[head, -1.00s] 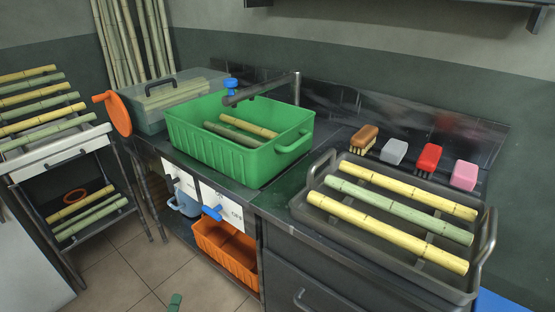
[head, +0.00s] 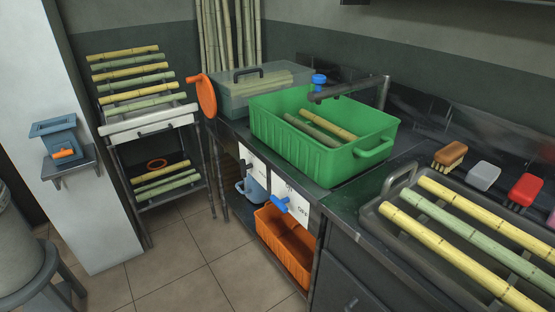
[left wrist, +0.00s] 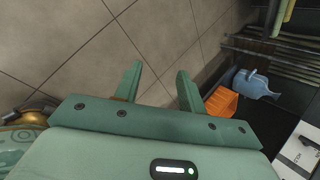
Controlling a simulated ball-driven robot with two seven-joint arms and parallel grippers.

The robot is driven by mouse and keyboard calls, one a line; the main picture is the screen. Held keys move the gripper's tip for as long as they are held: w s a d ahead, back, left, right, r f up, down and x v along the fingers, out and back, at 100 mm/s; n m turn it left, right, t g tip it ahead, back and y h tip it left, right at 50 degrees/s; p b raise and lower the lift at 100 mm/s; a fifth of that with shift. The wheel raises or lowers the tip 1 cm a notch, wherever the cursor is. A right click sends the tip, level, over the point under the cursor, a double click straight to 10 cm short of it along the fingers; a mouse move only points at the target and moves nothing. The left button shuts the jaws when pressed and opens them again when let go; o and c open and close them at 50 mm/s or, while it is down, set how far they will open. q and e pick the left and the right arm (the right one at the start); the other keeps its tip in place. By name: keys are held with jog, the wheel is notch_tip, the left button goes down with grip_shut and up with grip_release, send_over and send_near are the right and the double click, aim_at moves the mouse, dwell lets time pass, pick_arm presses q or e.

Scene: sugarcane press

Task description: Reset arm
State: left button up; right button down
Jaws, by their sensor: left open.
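My left gripper (left wrist: 157,82) shows in the left wrist view as two green fingers spread apart with nothing between them. It points down over the tiled floor. Neither of my grippers shows in the head view now. The orange bin (left wrist: 220,104) and a blue watering-can-like vessel (left wrist: 254,84) lie beyond its right finger in the wrist view. In the head view the orange bin (head: 284,248) stands on the shelf under the counter.
A green basin (head: 310,150) with cane pieces stands on the counter (head: 335,203). A dark tray (head: 395,232) holds several canes at right, near brushes. A cane rack (head: 150,120) stands at the back left, a stool (head: 40,280) at far left. The floor (head: 190,255) between is clear.

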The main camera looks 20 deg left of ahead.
pick_arm(q)
jog(key=s+a+f+n+g+y, duration=0.1)
jog(key=s+a+f+n+g, duration=0.3)
jog(key=s, duration=0.9)
jog(key=s+a+r+n+g+y, duration=0.1)
jog(key=s+a+n+g, duration=0.3)
jog(key=s+a, duration=0.7)
jog(key=s+d+f+n+h, duration=0.2)
jog(key=s+d+f, duration=0.1)
jog(key=d, duration=1)
jog(key=s+d+f+n+h, duration=0.1)
jog(key=s+d+f+h, duration=0.15)
jog(key=d, duration=1.05)
jog(key=s+d+f+n+h, duration=0.1)
jog(key=s+d+f+n, duration=0.15)
jog(key=d, duration=1.05)
jog(key=w+r+m+t+p, duration=0.1)
jog(key=w+r+p, duration=0.3)
jog(key=r+p, duration=0.6)
jog(key=shift+w+a+t+p, duration=0.15)
jog(key=shift+w+t+p, duration=0.2)
jog(key=shift+p, duration=0.75)
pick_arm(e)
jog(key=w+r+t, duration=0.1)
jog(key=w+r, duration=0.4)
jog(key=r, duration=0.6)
